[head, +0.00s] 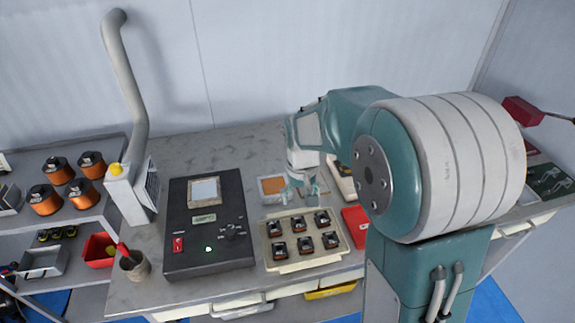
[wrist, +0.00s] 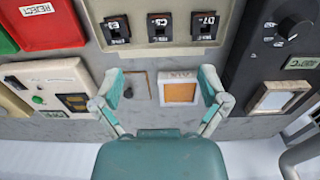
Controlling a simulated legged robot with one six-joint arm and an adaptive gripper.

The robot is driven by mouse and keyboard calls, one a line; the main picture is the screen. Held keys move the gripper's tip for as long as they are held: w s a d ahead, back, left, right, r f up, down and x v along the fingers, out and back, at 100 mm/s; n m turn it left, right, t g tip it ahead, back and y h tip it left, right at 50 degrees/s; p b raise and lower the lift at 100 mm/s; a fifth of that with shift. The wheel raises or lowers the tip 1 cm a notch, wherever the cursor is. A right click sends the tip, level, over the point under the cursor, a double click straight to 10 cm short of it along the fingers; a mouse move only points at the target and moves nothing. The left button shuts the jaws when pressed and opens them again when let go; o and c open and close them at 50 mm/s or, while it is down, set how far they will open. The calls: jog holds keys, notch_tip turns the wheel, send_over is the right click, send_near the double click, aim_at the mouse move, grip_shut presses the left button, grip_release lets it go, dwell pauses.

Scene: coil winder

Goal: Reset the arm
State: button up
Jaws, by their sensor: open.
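My arm reaches in from the right of the head view and bends down over the workbench (head: 135,290). My gripper (head: 307,192) is above the bench behind the cream tray (head: 312,262), which holds several small dark parts. In the wrist view my gripper (wrist: 161,85) has its two teal fingers spread wide apart, with nothing between them. Below and beyond the fingers lies a white-framed block with an orange square (wrist: 180,92), apart from them. The orange square also shows in the head view (head: 271,186), left of my gripper.
A black control box (head: 207,258) with a display stands left of the tray. A red bin (head: 354,220) is right of it, marked REJECT in the wrist view (wrist: 45,32). A grey pipe (head: 130,85) rises at the left. Orange spools (head: 45,200) stand on the left shelf.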

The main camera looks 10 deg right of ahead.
jog(key=s+r+t, duration=0.2)
jog(key=s+r, duration=0.4)
jog(key=s, duration=0.4)
jog(key=s+r+t, duration=0.3)
jog(key=s+r, duration=0.4)
jog(key=s, duration=0.2)
jog(key=shift+s+r+t, duration=0.2)
jog(key=shift+s+t, duration=0.1)
jog(key=shift+s, duration=0.1)
